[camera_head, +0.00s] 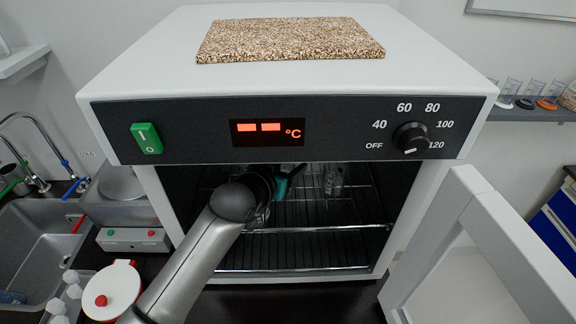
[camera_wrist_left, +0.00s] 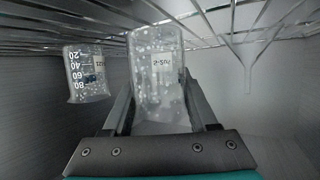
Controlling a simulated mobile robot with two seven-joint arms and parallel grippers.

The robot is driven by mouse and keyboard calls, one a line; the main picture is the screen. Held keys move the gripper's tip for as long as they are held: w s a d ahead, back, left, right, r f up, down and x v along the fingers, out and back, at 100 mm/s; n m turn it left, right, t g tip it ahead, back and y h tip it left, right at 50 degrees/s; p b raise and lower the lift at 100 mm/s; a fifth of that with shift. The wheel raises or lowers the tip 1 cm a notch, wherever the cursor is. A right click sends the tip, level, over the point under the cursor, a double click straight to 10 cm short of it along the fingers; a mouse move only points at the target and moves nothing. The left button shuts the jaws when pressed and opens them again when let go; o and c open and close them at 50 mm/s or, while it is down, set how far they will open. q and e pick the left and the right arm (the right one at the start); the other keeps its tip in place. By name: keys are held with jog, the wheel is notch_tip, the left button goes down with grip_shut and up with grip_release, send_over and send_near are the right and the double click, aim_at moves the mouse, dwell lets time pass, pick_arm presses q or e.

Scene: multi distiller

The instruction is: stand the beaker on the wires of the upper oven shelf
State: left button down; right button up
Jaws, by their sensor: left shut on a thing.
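The beaker (camera_wrist_left: 155,75), clear speckled glass with a white label, is between the fingers of my left gripper (camera_wrist_left: 158,100) in the left wrist view, which looks upside down. My left gripper is shut on it. My left arm reaches through the open oven front in the head view, and teal gripper parts (camera_head: 283,184) show inside, above the upper shelf (camera_head: 300,229). The shelf wires (camera_wrist_left: 225,40) run across the top of the wrist view, by the beaker's base. I cannot tell whether the base touches them. In the head view my arm largely hides the held beaker.
Another graduated beaker (camera_wrist_left: 85,73) stands on the same wires beside the held one; it shows in the head view (camera_head: 333,180) too. A lower shelf (camera_head: 300,268) lies below. The oven door (camera_head: 500,250) stands open at the right. A control panel (camera_head: 350,128) overhangs the opening.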

pick_arm(q)
jog(key=shift+f, duration=0.25)
jog(key=shift+f, duration=0.1)
jog(key=shift+c, duration=0.9)
grip_release()
jog(key=shift+r, duration=0.25)
jog(key=v, duration=1.2)
jog(key=shift+a+f+p, duration=0.1)
jog(key=shift+p, duration=0.2)
